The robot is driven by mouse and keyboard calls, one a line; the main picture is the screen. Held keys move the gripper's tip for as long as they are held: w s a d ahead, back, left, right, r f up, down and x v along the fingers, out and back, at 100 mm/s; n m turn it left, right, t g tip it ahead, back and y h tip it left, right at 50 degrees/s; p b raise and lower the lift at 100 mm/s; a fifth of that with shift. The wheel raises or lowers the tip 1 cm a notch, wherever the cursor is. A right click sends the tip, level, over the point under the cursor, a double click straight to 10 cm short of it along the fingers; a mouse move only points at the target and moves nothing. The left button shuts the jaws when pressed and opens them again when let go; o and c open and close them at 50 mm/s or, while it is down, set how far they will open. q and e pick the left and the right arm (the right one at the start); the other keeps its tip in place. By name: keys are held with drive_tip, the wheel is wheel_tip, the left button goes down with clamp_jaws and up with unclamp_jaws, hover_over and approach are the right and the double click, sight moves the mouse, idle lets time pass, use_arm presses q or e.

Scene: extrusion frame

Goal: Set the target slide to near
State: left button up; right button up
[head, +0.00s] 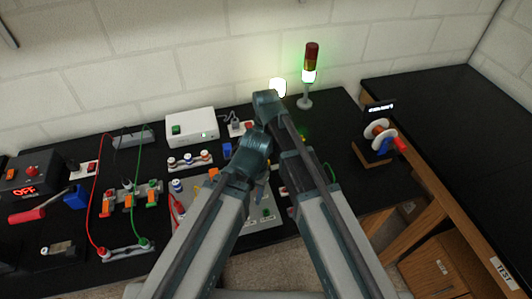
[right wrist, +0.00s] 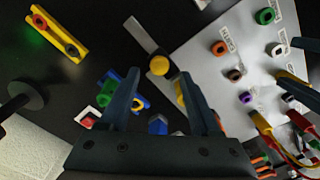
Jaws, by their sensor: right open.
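In the right wrist view my right gripper (right wrist: 157,82) is open, its two dark fingers apart with nothing held between them. A round yellow knob (right wrist: 158,65) on a pale grey bar lies just beyond the fingertips, over the black bench and beside a grey panel (right wrist: 225,75). I cannot tell which part is the target slide; no readable "near" mark shows. In the head view both arms reach over the bench and their links hide the right gripper and the space under them.
A yellow block with two round parts (right wrist: 58,35) and a blue-and-yellow part (right wrist: 125,92) lie near the fingers. Wires and plugs (right wrist: 290,120) crowd the panel's right side. A lit signal tower (head: 308,78) and white box (head: 191,126) stand at the back.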

use_arm(q)
wheel_tip(320, 180, up, 11)
drive_tip(key=p, duration=0.9)
drive_tip(key=shift+f, duration=0.2)
use_arm(e)
wheel_tip(320, 180, up, 11)
drive_tip(key=shift+f, duration=0.2)
